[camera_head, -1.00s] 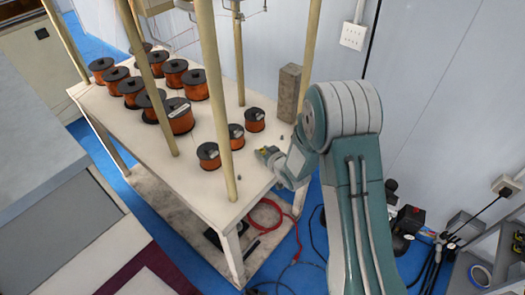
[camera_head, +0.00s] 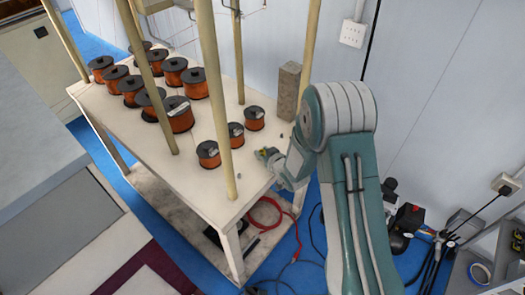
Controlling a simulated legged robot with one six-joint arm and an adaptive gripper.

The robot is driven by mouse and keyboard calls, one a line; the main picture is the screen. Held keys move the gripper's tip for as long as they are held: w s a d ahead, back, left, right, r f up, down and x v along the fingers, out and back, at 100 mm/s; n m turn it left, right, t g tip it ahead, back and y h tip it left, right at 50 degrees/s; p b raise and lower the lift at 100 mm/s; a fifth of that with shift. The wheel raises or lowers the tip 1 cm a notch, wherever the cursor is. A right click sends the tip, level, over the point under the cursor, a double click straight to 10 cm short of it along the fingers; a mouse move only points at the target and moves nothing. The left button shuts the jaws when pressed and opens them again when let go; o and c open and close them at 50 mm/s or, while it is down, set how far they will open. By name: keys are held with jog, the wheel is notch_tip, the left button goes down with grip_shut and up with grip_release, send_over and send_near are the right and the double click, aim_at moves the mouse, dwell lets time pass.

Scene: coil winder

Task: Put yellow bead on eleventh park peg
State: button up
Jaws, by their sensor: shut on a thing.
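My gripper (camera_head: 268,154) is low over the front right part of the white table, right of the front wooden post. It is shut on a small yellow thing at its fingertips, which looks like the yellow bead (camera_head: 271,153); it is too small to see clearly. Two tiny grey objects, one left of the gripper (camera_head: 239,176) and one behind it (camera_head: 280,136), stand on the tabletop and may be pegs. I cannot tell which peg is the eleventh.
Several copper wire spools (camera_head: 181,116) stand on the white table (camera_head: 195,185); three smaller ones (camera_head: 236,135) are nearest my gripper. Wooden posts (camera_head: 219,100) rise from the table. A grey block (camera_head: 288,90) stands at the back right. Bare tabletop lies left of my gripper.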

jog(key=shift+f, duration=0.35)
jog(key=o, duration=0.8)
jog(key=shift+c, duration=0.2)
jog(key=v, duration=1.2)
